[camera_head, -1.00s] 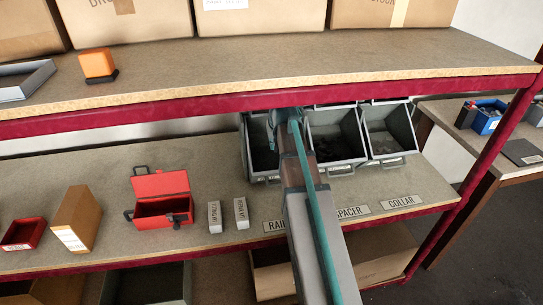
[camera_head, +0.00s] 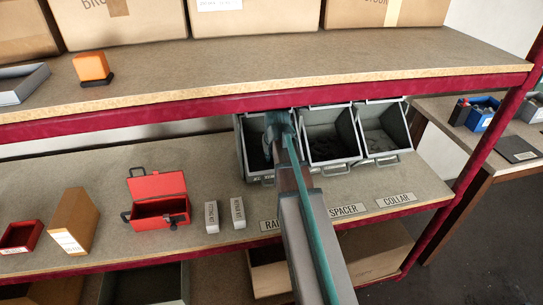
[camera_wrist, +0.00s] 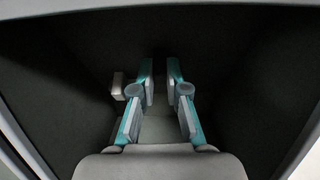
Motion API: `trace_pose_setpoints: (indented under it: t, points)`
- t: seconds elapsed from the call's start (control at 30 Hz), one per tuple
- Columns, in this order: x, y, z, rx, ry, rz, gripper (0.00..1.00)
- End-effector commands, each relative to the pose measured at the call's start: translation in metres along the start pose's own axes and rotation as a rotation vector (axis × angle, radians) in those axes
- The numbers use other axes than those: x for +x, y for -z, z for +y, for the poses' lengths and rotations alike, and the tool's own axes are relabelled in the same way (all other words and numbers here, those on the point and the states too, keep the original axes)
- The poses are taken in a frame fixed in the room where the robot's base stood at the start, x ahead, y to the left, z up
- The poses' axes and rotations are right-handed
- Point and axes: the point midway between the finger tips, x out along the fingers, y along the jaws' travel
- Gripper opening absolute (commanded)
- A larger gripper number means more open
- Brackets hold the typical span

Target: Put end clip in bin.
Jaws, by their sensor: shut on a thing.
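My gripper (camera_wrist: 160,75) is inside a dark-walled bin in the wrist view, its teal and grey fingers pointing down into it. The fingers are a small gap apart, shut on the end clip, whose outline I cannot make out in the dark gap. A small pale block (camera_wrist: 118,86) shows just left of the left finger; I cannot tell what it is. In the head view my arm reaches into the leftmost grey bin (camera_head: 241,150) on the lower shelf, and the fingertips are hidden there. The bin's front is partly hidden behind my arm.
The upper shelf's red edge (camera_head: 330,90) runs close above my arm. A red toolbox (camera_head: 160,205) sits open on the left.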

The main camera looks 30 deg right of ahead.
Motion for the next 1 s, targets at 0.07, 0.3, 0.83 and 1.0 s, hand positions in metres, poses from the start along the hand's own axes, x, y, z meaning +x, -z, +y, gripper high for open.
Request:
trace_pose_setpoints:
  t: [0.07, 0.3, 0.83, 1.0]
  points:
    - [0.000, 0.000, 0.000, 0.000, 0.000, 0.000, 0.23]
    - [0.000, 0.000, 0.000, 0.000, 0.000, 0.000, 0.38]
    - [-0.033, 0.001, 0.000, 0.000, 0.000, 0.003, 0.38]
    - [-0.063, 0.001, 0.000, 0.000, 0.000, 0.004, 0.38]
